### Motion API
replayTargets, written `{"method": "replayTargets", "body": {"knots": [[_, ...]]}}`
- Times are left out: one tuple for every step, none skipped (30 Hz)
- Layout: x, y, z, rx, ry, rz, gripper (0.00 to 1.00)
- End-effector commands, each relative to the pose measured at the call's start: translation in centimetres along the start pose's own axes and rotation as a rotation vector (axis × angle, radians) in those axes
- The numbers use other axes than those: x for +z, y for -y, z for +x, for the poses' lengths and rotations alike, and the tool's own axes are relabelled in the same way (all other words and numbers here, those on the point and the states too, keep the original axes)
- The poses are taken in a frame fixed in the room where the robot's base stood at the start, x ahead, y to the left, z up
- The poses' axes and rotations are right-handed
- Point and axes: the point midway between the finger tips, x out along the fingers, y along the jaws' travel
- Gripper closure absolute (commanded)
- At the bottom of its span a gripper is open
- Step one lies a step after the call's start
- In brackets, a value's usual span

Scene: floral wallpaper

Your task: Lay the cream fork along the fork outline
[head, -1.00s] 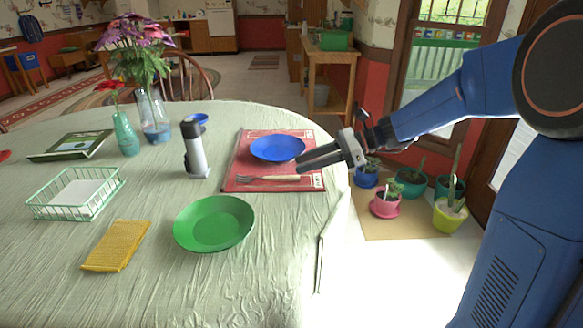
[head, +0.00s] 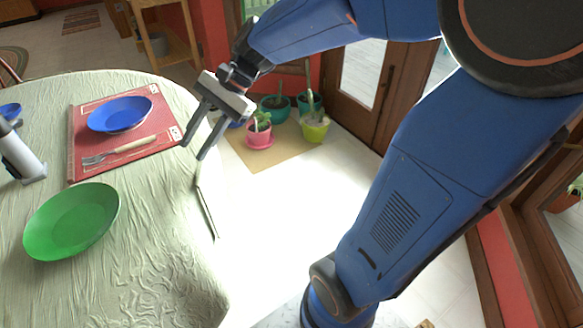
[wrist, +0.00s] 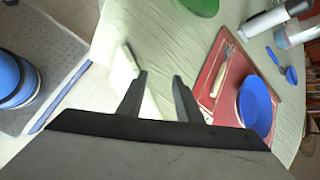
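The fork with a cream handle and grey tines (head: 130,147) lies on the red placemat (head: 78,142), along its near edge, with the tines to the left. It also shows in the wrist view (wrist: 218,82). I cannot make out a fork outline on the mat. My gripper (head: 191,151) is open and empty, to the right of the mat by the table's edge in the head view. In the wrist view the fingers (wrist: 160,75) are apart with nothing between them, and the fork is to their right.
A blue plate (head: 120,113) sits on the mat beyond the fork. A green plate (head: 72,222) lies nearer on the cloth, and a grey-white bottle-like object (head: 22,157) stands left. Potted plants (head: 259,133) are on the floor beyond the table edge.

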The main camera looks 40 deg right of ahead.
Motion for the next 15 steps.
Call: {"method": "replayTargets", "body": {"knots": [[0.3,-1.4,-0.3,0.014,-0.039,-0.058,0.68],[0.3,-2.2,-0.4,0.024,-0.063,-0.094,0.68],[0.3,-3.3,-0.6,0.038,-0.096,-0.143,0.68],[0.3,-4.1,-0.8,0.050,-0.121,-0.180,0.68],[0.2,-4.9,-1.0,0.062,-0.147,-0.219,0.68],[0.2,-6.1,-1.3,0.079,-0.184,-0.273,0.68],[0.1,-7.0,-1.5,0.094,-0.211,-0.316,0.68],[0.0,-7.8,-1.8,0.109,-0.239,-0.360,0.68],[-0.2,-9.0,-2.1,0.130,-0.278,-0.418,0.68],[-0.3,-9.9,-2.4,0.146,-0.305,-0.461,0.68],[-0.5,-10.7,-2.6,0.163,-0.333,-0.504,0.68],[-0.7,-11.8,-3.0,0.187,-0.370,-0.561,0.68],[-0.8,-12.6,-3.3,0.205,-0.398,-0.605,0.68],[-1.0,-13.4,-3.6,0.224,-0.425,-0.649,0.68],[-1.2,-14.4,-4.0,0.250,-0.461,-0.706,0.68]]}}
